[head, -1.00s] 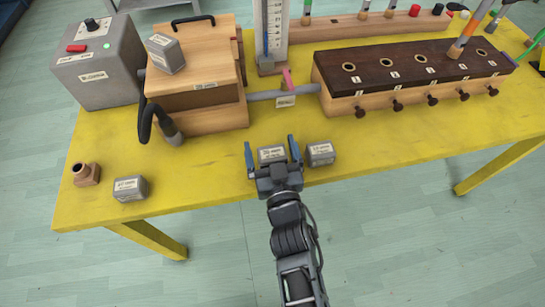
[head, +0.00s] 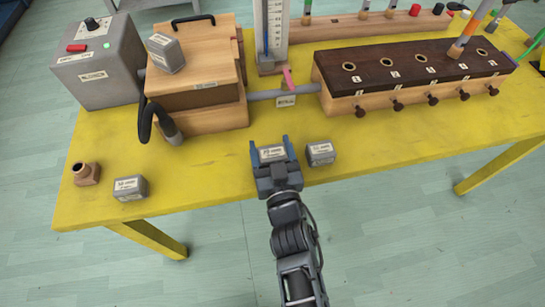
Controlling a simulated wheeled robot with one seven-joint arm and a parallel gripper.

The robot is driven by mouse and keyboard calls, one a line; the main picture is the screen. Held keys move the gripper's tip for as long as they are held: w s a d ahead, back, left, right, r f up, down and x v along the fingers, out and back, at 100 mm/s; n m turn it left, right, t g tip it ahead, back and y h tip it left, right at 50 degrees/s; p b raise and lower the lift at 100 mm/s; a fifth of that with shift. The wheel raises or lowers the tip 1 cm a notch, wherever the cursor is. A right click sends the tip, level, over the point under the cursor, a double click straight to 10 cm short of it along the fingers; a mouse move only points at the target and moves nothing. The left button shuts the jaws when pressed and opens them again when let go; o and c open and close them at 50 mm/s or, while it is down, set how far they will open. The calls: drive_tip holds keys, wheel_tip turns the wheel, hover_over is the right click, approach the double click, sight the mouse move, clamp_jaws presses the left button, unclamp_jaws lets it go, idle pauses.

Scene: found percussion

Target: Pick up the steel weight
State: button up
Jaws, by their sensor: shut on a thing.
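A steel weight (head: 272,153), a grey block with a white label, sits between the two fingers of my gripper (head: 271,150) near the front edge of the yellow table. The fingers press on its left and right sides. Its lower part is hidden by the gripper. A second grey labelled block (head: 320,153) stands just right of the gripper, apart from it. A third (head: 130,188) stands at the front left of the table. A fourth (head: 165,53) rests tilted on the wooden box. The labels are too small to read surely.
The yellow table (head: 222,165) has free room around the gripper. Behind stand a wooden box (head: 198,90) with a black hose, a grey control box (head: 97,68), a dark-topped wooden block (head: 410,72) with holes and knobs, and a pipe (head: 265,95). A small wooden fitting (head: 87,174) is at left.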

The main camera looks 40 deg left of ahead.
sight(271, 145)
drive_tip(key=shift+r, duration=0.2)
drive_tip(key=shift+r+p, duration=0.5)
drive_tip(key=shift+r, duration=0.1)
wheel_tip(271, 145, up, 4)
drive_tip(key=p, duration=0.2)
drive_tip(key=shift+f+p, duration=0.25)
drive_tip(key=shift+p, duration=0.05)
drive_tip(key=s+d+r+p, duration=0.3)
drive_tip(key=s+d+r, duration=0.3)
drive_tip(key=d, duration=0.3)
drive_tip(key=shift+s+d+p, duration=0.25)
drive_tip(key=shift+d+p, duration=0.1)
drive_tip(key=shift+p, duration=0.05)
